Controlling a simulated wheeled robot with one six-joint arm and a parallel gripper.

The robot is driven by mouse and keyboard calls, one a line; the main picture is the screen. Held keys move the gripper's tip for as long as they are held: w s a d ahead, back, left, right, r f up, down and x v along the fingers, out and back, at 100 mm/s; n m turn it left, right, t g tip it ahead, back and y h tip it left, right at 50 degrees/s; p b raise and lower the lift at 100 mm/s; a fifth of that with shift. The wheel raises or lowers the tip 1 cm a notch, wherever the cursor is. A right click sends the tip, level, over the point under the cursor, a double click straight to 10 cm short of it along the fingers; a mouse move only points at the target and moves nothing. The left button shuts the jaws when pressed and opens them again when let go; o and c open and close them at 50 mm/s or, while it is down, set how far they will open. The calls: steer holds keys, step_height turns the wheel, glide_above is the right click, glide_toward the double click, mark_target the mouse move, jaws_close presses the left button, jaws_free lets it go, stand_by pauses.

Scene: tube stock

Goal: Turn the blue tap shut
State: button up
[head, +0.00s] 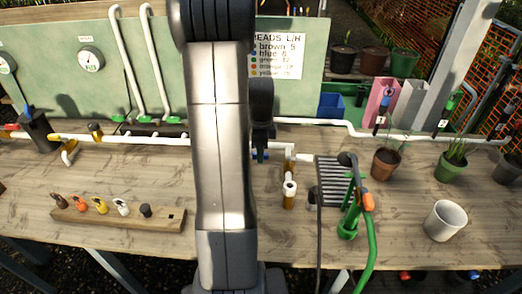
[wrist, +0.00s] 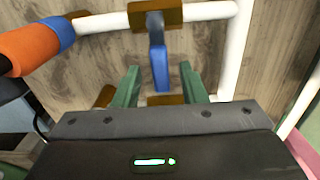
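The blue tap (wrist: 160,65) shows in the wrist view as a blue lever on a brass-coloured body (wrist: 155,14), fitted on a white pipe (wrist: 205,11). Its lever points crosswise to the pipe, toward my gripper. My gripper (wrist: 159,69) has two green fingers, spread apart, one on each side of the lever's free end. A gap shows between the lever and each finger, so it is open and not gripping. In the head view my arm covers most of the gripper and tap; only small green and blue bits (head: 262,155) show beside it.
An orange sleeve with a blue band (wrist: 35,45) lies close at left in the wrist view. In the head view, a green hose sprayer (head: 349,222), a white cup (head: 445,220) and plant pots (head: 386,164) stand right. A wooden rack (head: 120,216) lies left.

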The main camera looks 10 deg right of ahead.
step_height(320, 180, up, 14)
steer(key=b, duration=0.1)
stand_by(0.5)
steer(key=shift+f, duration=0.25)
step_height(320, 180, down, 13)
steer(key=shift+p, duration=0.5)
steer(key=shift+f, duration=0.35)
steer(key=shift+w+r+n+p, duration=0.1)
steer(key=shift+w+n+p, duration=0.2)
steer(key=shift+n, duration=0.3)
steer(key=shift+d, duration=0.1)
steer(key=shift+s, duration=0.1)
